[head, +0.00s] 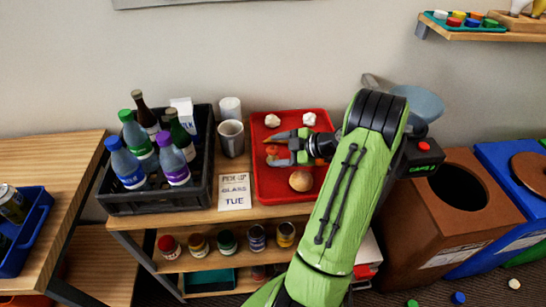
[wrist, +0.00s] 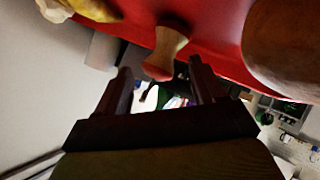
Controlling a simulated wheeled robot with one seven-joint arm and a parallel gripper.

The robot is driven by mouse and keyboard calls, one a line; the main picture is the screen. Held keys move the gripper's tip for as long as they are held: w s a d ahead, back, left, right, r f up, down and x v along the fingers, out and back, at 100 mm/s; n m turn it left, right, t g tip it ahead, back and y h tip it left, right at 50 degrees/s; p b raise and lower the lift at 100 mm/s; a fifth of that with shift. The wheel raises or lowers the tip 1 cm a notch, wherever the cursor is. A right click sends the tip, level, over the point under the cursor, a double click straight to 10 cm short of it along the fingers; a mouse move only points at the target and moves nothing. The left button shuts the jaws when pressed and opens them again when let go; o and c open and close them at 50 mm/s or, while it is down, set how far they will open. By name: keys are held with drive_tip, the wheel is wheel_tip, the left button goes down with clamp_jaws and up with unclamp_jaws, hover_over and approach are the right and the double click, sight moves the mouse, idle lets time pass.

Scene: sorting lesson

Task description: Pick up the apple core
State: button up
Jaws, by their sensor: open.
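The apple core (wrist: 168,42) is pale and narrow-waisted with a red end in the wrist view, standing out from the red surface just past my fingertips. My gripper (wrist: 160,72) is open, its two dark fingers apart on either side of the core's near end, with no clear contact. In the head view my gripper (head: 277,151) reaches in from the right, low over the red tray (head: 262,190). A small reddish thing (head: 271,150) between its fingers there looks like the core, partly hidden by them.
A round brown thing (head: 301,181) lies on the tray near my gripper. Two white crumpled pieces (head: 272,121) lie at the tray's back. Left of the tray are grey cups (head: 231,138), a sign card (head: 234,192) and a black crate (head: 150,203) of bottles. Bins (head: 455,215) stand right.

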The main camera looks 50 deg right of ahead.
drive_tip(key=c, duration=1.1)
